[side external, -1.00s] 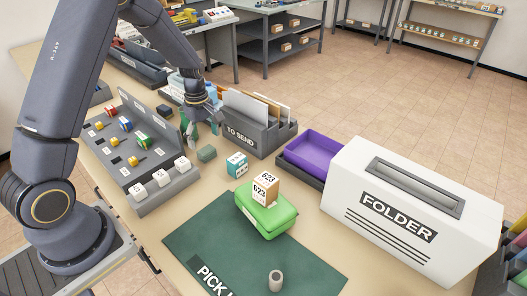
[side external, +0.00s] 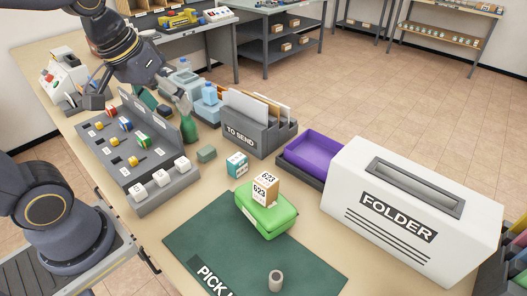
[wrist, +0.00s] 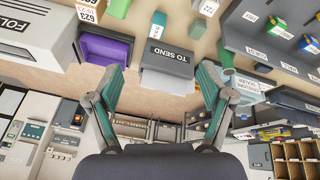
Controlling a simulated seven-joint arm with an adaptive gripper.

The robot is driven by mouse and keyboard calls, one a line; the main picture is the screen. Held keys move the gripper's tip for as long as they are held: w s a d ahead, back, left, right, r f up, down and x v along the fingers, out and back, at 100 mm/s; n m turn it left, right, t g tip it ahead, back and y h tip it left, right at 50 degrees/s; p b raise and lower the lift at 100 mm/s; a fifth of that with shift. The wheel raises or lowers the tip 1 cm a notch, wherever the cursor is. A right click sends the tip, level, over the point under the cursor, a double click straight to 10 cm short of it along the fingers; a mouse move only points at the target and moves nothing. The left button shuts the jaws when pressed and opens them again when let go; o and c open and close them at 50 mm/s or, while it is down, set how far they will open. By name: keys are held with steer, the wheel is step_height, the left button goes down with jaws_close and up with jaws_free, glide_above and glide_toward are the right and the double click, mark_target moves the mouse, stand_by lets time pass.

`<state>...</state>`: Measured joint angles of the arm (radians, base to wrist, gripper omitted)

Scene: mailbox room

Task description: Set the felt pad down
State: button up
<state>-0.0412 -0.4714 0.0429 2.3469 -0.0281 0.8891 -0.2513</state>
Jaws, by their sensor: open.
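A small grey-green block, which looks like the felt pad (side external: 206,153), lies flat on the table between the grey switch panel and the TO SEND tray. It appears in the wrist view (wrist: 197,26) too, near the top. My gripper (side external: 140,100) is open and empty, raised above the back of the switch panel, well apart from the pad. In the wrist view my gripper's green-padded fingers (wrist: 160,88) are spread wide with nothing between them.
The TO SEND tray (side external: 256,133), a green bottle (side external: 188,128) and the switch panel (side external: 132,160) stand close around the pad. A teal cube (side external: 237,165) sits in front. A green case (side external: 266,220) with a numbered box (side external: 265,188) rests on the dark mat (side external: 195,240).

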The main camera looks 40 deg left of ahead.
steer(key=s+m, duration=0.1)
steer(key=s+d+m, duration=0.1)
steer(key=s, duration=0.1)
steer(key=s+m+t, duration=0.1)
steer(key=s+m, duration=0.1)
steer(key=shift+d+r, duration=0.1)
steer(key=shift+d, duration=0.2)
